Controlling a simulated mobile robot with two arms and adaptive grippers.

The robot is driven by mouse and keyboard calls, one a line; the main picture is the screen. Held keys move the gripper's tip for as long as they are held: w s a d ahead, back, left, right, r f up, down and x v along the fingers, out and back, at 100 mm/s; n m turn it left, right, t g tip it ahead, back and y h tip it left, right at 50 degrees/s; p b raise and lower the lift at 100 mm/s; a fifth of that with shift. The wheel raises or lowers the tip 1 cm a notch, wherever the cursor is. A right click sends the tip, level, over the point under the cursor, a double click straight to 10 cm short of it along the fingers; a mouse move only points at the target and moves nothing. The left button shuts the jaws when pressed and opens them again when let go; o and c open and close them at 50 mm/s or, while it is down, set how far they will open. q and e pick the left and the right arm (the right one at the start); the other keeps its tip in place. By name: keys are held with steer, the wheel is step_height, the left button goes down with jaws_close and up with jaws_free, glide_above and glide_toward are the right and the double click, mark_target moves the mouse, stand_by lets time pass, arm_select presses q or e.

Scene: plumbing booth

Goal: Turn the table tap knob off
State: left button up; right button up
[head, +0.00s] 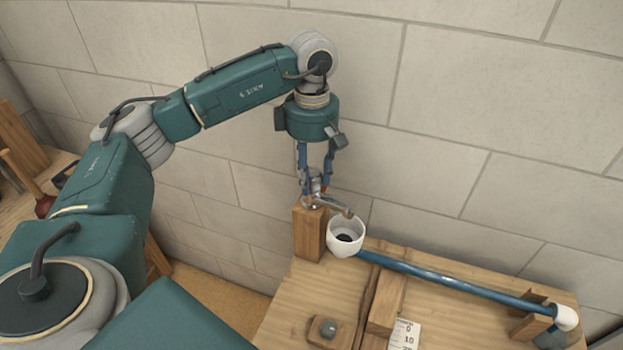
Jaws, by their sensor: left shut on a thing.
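The table tap (338,207) is a small metal tap with a spout, mounted on top of an upright wooden block (308,232) at the back left corner of the table. Its spout points right, over a white cup-like funnel (346,238). My left gripper (315,188) points straight down above the block, with its blue fingers around the top of the tap. It is shut on the tap knob, which the fingers largely hide. I cannot make out the knob's angle or any water. My right gripper is not in view.
A blue pipe (450,282) runs right from the funnel to a white elbow (566,317). Wooden strips (386,300), a small block with a grey knob (330,329) and a marked white card (405,334) are on the table (290,318). A stone-block wall (440,160) stands close behind.

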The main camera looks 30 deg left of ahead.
mark_target(313, 173)
arm_select(q)
steer(key=shift+w+r+m, duration=0.15)
steer(key=shift+m, duration=0.35)
steer(key=o, duration=1.2)
steer(key=shift+c, duration=0.2)
steer(key=shift+d, duration=0.15)
step_height(313, 173, up, 12)
